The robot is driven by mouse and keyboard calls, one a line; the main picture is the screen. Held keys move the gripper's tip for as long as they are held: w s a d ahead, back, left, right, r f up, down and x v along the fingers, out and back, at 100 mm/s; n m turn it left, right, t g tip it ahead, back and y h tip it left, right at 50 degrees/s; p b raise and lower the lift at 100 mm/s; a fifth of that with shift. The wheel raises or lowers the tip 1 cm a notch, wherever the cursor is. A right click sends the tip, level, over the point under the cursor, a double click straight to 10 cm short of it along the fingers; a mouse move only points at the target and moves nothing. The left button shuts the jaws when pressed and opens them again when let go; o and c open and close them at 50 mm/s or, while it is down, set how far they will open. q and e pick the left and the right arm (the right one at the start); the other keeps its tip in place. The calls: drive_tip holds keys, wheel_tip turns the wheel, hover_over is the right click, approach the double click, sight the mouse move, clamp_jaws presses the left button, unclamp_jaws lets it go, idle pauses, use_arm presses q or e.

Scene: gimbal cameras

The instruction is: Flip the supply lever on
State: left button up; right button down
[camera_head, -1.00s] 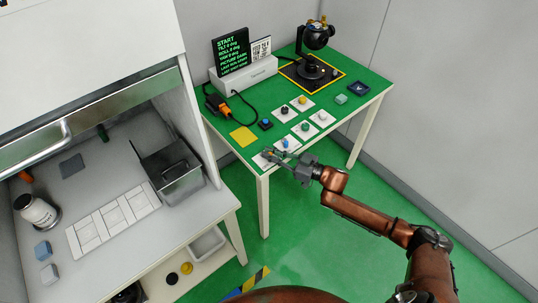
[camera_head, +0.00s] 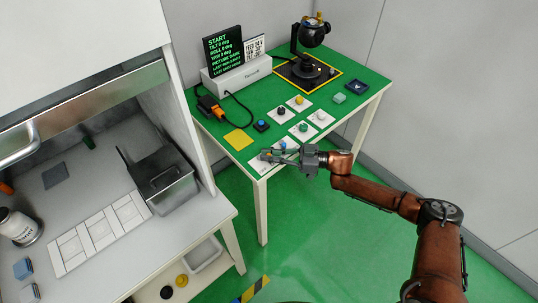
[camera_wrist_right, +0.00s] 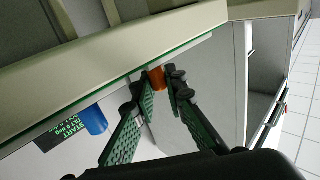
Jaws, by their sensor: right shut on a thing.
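My right gripper (camera_head: 272,155) reaches in from the right over the near front corner of the green table (camera_head: 215,127). A blue knob (camera_head: 283,145) stands just beside the fingers; a blue cylinder (camera_wrist_right: 95,118) also shows in the wrist view. My left gripper is not in view.
Several knobs on white plates stand behind the gripper. A yellow square (camera_head: 238,141), a blue button (camera_head: 261,125), a screen console (camera_head: 237,76) and a black gimbal camera (camera_head: 310,50) are on the table. A grey workbench with a metal bin (camera_head: 168,185) stands at left.

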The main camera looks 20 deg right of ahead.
drive_tip(key=c, duration=1.9)
unclamp_jaws()
drive_tip(key=shift+c, duration=0.2)
drive_tip(key=v, duration=1.2)
